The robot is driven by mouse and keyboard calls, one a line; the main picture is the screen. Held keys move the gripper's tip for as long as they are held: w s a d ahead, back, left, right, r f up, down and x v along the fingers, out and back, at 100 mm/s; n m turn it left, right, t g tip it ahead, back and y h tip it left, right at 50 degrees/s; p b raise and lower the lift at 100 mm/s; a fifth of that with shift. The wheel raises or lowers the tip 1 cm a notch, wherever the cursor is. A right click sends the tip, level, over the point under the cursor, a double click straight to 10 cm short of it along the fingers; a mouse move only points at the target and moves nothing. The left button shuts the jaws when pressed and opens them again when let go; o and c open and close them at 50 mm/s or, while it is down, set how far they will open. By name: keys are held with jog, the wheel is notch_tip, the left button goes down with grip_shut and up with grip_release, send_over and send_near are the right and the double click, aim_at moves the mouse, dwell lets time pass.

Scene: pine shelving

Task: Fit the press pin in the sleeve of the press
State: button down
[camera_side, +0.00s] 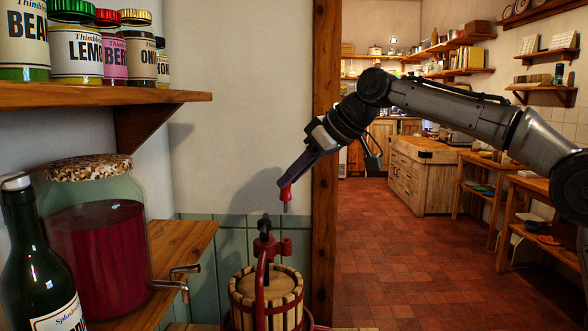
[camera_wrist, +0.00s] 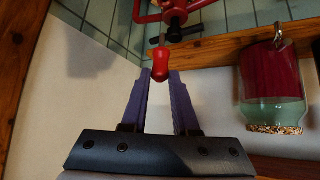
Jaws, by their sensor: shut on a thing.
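The press pin (camera_side: 286,193) has a red handle and a thin metal shaft pointing down. My gripper (camera_side: 290,181), with purple fingers, is shut on its handle and holds it in the air above the press. In the wrist view the red handle of the pin (camera_wrist: 160,66) sits between the fingertips (camera_wrist: 160,77). The press (camera_side: 266,292) has a slatted wooden tub, red metal hoops and a red head. A short red sleeve (camera_side: 286,247) stands out at the right of the head, below the pin and apart from it. The sleeve's bore cannot be made out.
A wooden shelf (camera_side: 190,245) at left bears a large jar of red liquid (camera_side: 98,235) with a metal tap, and a dark bottle (camera_side: 25,250). An upper shelf (camera_side: 100,96) holds labelled jars. A wooden post (camera_side: 326,120) stands behind. Air around the pin is clear.

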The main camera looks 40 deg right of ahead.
aim_at(290, 200)
jog(key=shift+f, duration=2.2)
jog(key=shift+f, duration=2)
jog(key=c, duration=0.6)
grip_release()
jog(key=v, duration=1.4)
jog(key=s+f, duration=0.4)
jog(key=s, duration=0.5)
jog(key=s+d+f+m+g+h, duration=0.1)
jog(key=s+f, duration=0.5)
jog(key=f, duration=0.4)
jog(key=s+d+f+m+g+h, duration=0.1)
jog(key=s+f+g, duration=0.1)
jog(key=s+f, duration=0.5)
notch_tip(290, 200, down, 4)
jog(key=shift+r+m, duration=0.15)
jog(key=shift+m, duration=0.15)
